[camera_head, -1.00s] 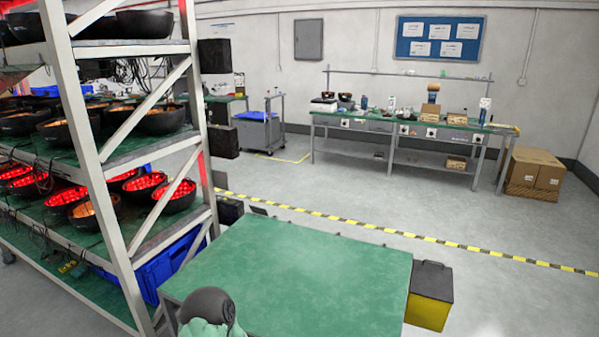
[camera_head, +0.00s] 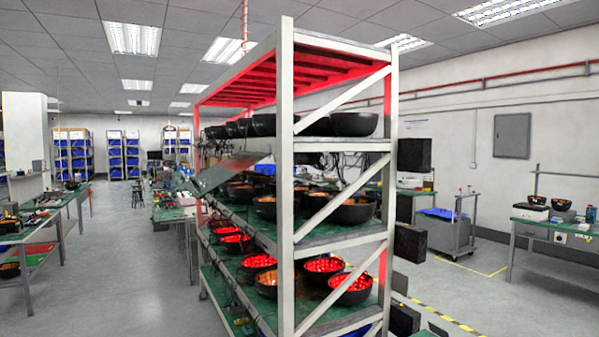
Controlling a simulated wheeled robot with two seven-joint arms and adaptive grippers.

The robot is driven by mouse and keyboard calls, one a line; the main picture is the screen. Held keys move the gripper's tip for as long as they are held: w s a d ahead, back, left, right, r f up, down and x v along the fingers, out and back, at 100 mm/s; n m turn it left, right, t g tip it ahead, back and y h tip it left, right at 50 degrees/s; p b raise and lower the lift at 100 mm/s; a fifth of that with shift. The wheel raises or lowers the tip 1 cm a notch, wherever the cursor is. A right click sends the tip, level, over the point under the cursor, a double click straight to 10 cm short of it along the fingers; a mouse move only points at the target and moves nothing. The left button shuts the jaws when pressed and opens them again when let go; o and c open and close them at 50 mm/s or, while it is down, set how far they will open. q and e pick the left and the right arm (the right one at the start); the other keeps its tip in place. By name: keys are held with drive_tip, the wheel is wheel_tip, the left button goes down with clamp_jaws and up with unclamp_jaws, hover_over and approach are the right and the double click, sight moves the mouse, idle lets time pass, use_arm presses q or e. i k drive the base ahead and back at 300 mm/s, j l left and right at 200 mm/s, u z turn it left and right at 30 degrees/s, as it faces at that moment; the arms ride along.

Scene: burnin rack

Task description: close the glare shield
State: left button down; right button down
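The glare shield appears to be the dark flat panel (camera_head: 230,172) on the left long side of the burn-in rack (camera_head: 286,190). It sticks out from the rack at a tilt, above the middle shelf, with its outer edge lower than its inner edge. Bowl-shaped lamps glow red on the lower shelf (camera_head: 258,261), below the panel. Neither of my grippers is in view.
The aisle floor (camera_head: 140,270) left of the rack is open. Workbenches (camera_head: 40,230) line its far left side. A blue-topped cart (camera_head: 450,228) and another bench (camera_head: 555,238) stand right of the rack.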

sight(212, 177)
drive_tip(key=i+u, duration=0.1)
drive_tip(key=u, duration=0.55)
drive_tip(key=i+j+z, duration=0.2)
drive_tip(key=i+j, duration=0.45)
drive_tip(key=i+j+z, duration=0.25)
drive_tip(key=i+j, duration=0.35)
drive_tip(key=j, duration=0.15)
